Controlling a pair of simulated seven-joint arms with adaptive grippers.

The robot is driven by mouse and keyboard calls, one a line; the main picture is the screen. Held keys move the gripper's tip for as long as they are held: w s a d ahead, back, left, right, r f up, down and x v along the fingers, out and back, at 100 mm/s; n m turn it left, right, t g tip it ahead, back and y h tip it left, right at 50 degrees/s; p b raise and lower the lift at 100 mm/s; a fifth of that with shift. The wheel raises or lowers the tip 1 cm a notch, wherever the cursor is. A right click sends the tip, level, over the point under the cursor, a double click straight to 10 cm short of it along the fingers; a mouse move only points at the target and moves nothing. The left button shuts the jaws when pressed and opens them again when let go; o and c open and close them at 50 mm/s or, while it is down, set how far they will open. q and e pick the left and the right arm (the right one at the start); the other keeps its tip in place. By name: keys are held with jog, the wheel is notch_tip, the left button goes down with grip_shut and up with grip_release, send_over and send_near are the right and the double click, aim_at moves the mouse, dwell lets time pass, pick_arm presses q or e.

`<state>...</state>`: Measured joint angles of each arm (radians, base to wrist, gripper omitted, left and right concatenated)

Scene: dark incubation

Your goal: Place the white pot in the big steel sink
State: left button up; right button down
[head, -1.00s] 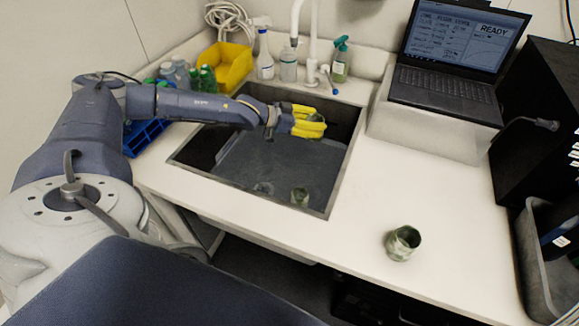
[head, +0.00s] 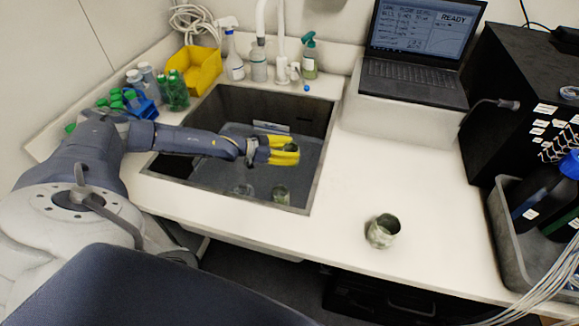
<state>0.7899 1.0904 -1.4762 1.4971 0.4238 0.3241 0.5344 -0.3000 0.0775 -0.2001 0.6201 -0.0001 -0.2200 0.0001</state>
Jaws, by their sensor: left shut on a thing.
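The big steel sink (head: 312,172) is a dark basin set into the white counter. My left gripper (head: 287,150), with yellow fingers, is over the basin near its right side. It is shut on a small greenish pot (head: 291,147), mostly hidden by the fingers. A similar pale green-white pot (head: 382,232) stands upright on the counter to the right of the sink. Another pot (head: 281,195) is in the basin near the front wall, and a fainter rounded thing (head: 243,190) is left of it. My right gripper is out of view.
Spray and soap bottles (head: 234,58) and a white tap (head: 280,68) stand behind the sink. A yellow bin (head: 196,70) and green-capped bottles (head: 140,92) are at back left. A laptop (head: 420,60) is at back right. The counter right of the sink is mostly clear.

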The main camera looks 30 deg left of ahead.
pick_arm(q)
jog(key=shift+f, duration=4.5)
jog(key=o, duration=1.2)
jog(key=shift+v, duration=3.75)
